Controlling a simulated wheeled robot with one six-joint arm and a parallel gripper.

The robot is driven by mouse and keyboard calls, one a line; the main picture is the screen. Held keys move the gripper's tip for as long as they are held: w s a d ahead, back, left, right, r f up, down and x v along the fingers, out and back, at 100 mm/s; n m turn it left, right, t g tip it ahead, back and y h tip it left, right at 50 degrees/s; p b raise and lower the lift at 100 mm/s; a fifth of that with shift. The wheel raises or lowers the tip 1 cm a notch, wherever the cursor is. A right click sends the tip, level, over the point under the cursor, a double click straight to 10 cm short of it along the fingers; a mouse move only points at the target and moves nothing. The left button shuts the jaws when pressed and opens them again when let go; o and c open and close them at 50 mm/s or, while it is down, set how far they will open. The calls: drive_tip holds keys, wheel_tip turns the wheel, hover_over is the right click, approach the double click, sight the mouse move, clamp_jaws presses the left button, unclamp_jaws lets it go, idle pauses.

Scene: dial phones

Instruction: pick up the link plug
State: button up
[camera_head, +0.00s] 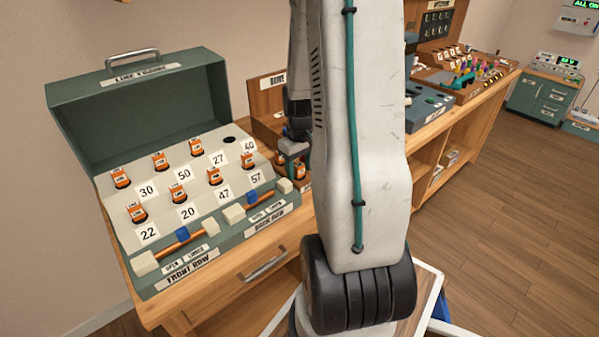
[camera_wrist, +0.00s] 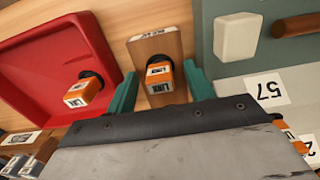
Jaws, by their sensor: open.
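In the wrist view an orange link plug (camera_wrist: 160,82) with a white label and black end sits at a wooden block (camera_wrist: 155,45). My gripper (camera_wrist: 160,70) is open, with one teal finger on each side of this plug; whether they touch it is unclear. A second orange plug (camera_wrist: 80,92) lies in a red tray (camera_wrist: 45,65) to the left. In the head view my gripper (camera_head: 292,155) is low beside the right end of the green case, partly hidden by my arm.
The green case (camera_head: 125,115) holds orange plugs in two numbered rows, with one empty dark hole (camera_head: 229,140) by the 40 card. Slide bars (camera_head: 180,246) line its front. A wooden stand (camera_head: 264,98) is behind my gripper. Another bench (camera_head: 470,75) holds more equipment.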

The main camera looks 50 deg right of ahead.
drive_tip(key=c, duration=0.9)
drive_tip(key=shift+c, duration=0.2)
